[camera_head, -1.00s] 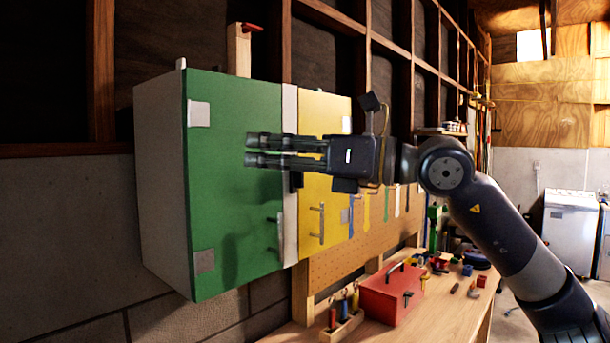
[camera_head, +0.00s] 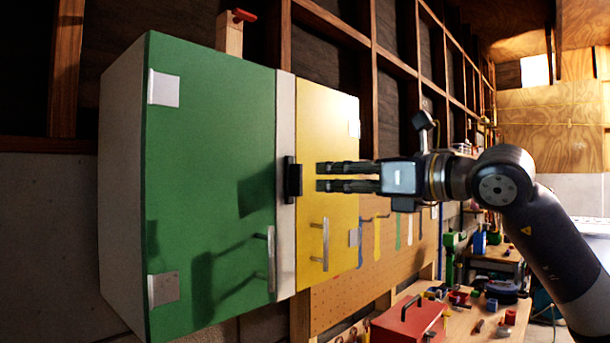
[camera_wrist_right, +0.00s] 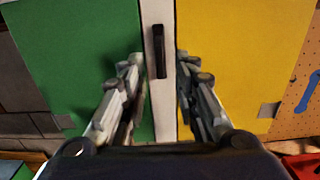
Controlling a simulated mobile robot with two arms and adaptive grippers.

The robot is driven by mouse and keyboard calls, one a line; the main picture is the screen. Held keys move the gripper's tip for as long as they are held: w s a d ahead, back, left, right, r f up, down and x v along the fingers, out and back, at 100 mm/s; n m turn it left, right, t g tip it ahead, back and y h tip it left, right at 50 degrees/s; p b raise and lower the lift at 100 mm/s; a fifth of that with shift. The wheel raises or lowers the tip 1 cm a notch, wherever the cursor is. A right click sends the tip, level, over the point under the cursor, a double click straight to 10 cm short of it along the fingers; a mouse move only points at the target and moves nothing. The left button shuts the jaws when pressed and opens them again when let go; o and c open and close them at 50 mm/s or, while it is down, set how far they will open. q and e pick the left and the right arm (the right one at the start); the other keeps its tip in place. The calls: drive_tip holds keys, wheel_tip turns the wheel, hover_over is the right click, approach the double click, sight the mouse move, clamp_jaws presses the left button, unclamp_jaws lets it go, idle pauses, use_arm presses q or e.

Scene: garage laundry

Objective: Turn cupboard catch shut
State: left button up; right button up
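The cupboard has a green door (camera_head: 205,130) on the left and a yellow door (camera_head: 312,130) on the right, both shut, with a pale strip (camera_head: 286,110) between them. The black catch (camera_head: 292,180) sits upright on that strip; it also shows in the right wrist view (camera_wrist_right: 158,52). My right gripper (camera_head: 318,177) is open and empty, pointing left toward the catch and apart from it. In the right wrist view the catch stands between and beyond its two fingers (camera_wrist_right: 158,80). My left gripper is not in view.
Below the cupboard, a workbench holds a red toolbox (camera_head: 408,322) and several small tools. A pegboard (camera_head: 345,292) is behind it. Metal handles stand out from the green door (camera_head: 270,258) and the yellow door (camera_head: 326,245).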

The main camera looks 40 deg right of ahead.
sight(302, 177)
drive_tip(key=w, duration=0.1)
drive_tip(key=w+p, duration=0.1)
drive_tip(key=w, duration=0.1)
drive_tip(key=w+p, duration=0.1)
drive_tip(key=w, duration=0.1)
drive_tip(key=shift+w+a+r, duration=0.15)
drive_tip(key=shift+a+r, duration=0.05)
drive_tip(key=shift+a, duration=0.15)
drive_tip(key=w, duration=0.1)
drive_tip(key=w+p, duration=0.1)
drive_tip(key=shift+w+f, duration=0.2)
drive_tip(key=shift+w, duration=0.1)
drive_tip(key=shift+d, duration=0.1)
drive_tip(key=c, duration=0.5)
clamp_jaws()
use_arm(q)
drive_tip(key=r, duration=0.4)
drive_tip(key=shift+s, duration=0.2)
